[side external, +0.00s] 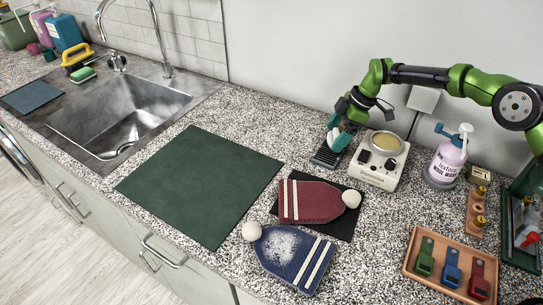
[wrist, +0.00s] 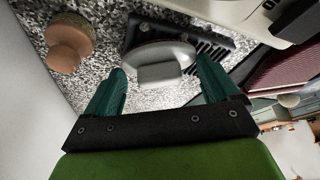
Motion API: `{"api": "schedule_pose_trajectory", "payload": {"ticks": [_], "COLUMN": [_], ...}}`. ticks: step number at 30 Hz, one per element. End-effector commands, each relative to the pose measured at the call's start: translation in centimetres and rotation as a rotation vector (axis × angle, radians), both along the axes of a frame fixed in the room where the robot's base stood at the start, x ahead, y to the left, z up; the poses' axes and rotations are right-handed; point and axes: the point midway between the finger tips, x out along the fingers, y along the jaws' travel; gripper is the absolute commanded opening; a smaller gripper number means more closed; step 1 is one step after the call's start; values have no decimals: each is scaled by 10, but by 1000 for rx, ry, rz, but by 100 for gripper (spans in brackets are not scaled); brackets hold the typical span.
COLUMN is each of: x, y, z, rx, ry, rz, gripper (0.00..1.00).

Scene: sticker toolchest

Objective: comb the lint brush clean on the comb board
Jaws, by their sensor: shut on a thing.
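The lint brush (wrist: 160,57) is a pale grey, rounded head with a block-like grip, seen between my gripper's green fingers in the wrist view. My gripper (side external: 337,138) is shut on it, fingers pointing down, at the back of the counter in the side view. The comb board (side external: 326,157) is a dark, ridged slab lying directly beneath; its slots (wrist: 213,46) show to the right of the brush in the wrist view. The brush is over the board; I cannot tell whether it touches. The brush's underside is hidden.
A white warmer (side external: 374,170) stands close to the comb board's right. A pump bottle (side external: 447,162) is farther right. A green mat (side external: 203,183) lies left. A wooden-knobbed item (wrist: 66,46) is nearby.

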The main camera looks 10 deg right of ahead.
Motion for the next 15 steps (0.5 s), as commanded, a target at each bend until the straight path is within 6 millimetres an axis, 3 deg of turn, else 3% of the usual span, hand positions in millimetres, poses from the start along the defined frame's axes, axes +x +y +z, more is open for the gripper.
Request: {"api": "schedule_pose_trajectory", "payload": {"ticks": [15], "x": [-26], "y": [26], "z": [-1], "rx": [1], "ry": [2], "rz": [3], "gripper": [55]}}
